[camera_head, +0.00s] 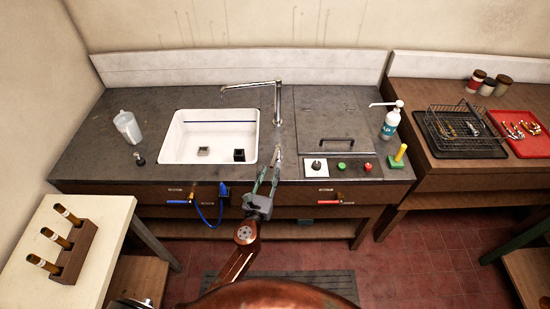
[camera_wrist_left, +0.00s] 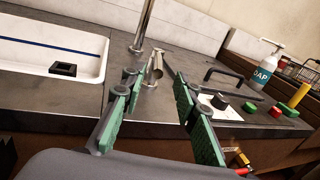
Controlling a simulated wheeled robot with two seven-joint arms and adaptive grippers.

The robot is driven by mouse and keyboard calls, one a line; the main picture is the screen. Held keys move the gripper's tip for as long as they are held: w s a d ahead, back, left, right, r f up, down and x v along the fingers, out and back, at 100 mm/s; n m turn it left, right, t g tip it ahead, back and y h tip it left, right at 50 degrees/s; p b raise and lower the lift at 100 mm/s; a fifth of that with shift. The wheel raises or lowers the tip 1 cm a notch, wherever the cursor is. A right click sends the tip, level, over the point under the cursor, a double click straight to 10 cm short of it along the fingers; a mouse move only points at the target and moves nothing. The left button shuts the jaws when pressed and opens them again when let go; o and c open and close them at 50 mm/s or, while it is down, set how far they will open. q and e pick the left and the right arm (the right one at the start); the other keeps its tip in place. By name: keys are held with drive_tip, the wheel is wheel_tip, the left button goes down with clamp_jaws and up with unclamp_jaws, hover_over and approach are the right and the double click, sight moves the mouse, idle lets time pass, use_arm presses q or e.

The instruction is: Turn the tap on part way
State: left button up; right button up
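The chrome tap (camera_head: 278,105) rises from the counter at the sink's right back, its long spout reaching left over the basin. In the left wrist view its column (camera_wrist_left: 143,28) stands beyond my fingers. A short chrome piece, which looks like the tap's lever (camera_wrist_left: 155,68), shows in the gap between the fingertips, slightly farther away. My left gripper (camera_head: 269,172) is open, its green fingers spread over the counter just right of the sink; it also shows in the left wrist view (camera_wrist_left: 156,82). Nothing is held. I cannot tell whether a finger touches the lever. No water is visible. My right gripper is out of view.
Right of my gripper are a lidded panel with a handle (camera_head: 335,141), a green knob (camera_head: 341,166), a red knob (camera_head: 367,167) and a soap bottle (camera_head: 391,121). A jug (camera_head: 128,127) stands at left.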

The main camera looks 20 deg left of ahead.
sight(274, 160)
use_arm(q)
drive_tip(key=w, duration=0.5)
drive_tip(key=shift+w+a+f, duration=0.1)
drive_tip(key=shift+w+a, duration=0.05)
drive_tip(key=shift+a, duration=0.05)
drive_tip(key=shift+w, duration=0.75)
clamp_jaws()
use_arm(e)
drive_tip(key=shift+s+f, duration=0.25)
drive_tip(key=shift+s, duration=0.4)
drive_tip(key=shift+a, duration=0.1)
